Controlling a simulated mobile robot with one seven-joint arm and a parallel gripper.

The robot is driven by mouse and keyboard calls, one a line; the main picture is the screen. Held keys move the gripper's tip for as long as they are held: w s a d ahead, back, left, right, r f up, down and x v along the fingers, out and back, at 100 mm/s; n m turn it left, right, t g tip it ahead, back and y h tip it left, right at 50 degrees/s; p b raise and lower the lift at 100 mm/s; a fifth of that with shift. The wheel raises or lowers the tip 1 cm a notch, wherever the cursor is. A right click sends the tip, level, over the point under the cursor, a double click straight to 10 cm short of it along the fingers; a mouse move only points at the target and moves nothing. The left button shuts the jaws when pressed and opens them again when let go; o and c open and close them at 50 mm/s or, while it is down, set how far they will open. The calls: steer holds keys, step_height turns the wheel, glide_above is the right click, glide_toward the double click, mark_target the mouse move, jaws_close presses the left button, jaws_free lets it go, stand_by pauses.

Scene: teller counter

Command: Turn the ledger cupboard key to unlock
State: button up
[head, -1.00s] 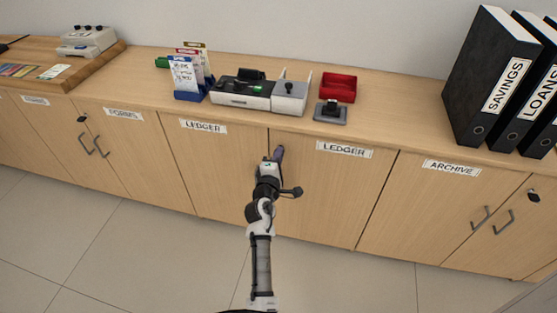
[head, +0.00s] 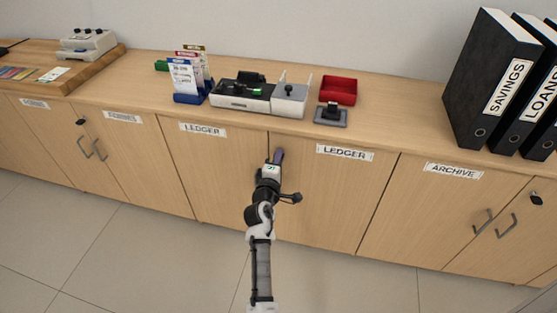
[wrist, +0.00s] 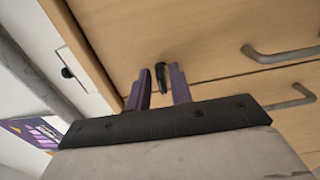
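The ledger cupboard has two wooden doors, a left one (head: 215,170) and a right one (head: 325,195), each with a LEDGER label. My gripper (head: 278,155) is in front of the seam between them, below the counter edge. In the wrist view my gripper (wrist: 160,88) has its two purple fingers spread apart. A small dark key (wrist: 161,76) stands at the door face between the fingertips, nearer the right finger. A gap shows between it and the left finger; contact on the right is unclear. The key is hidden in the head view.
Two grey bar handles (wrist: 285,53) are on the doors right of my gripper in the wrist view. The FORMS and ARCHIVE cupboards (head: 430,210) flank the ledger cupboard. The counter above holds a card rack (head: 188,82), a red tray (head: 338,90) and black binders (head: 490,75).

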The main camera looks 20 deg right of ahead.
steer(key=shift+o, duration=0.6)
steer(key=b+v, duration=0.2)
steer(key=v, duration=1.1)
steer(key=shift+s+a, duration=0.25)
steer(key=shift+s, duration=0.1)
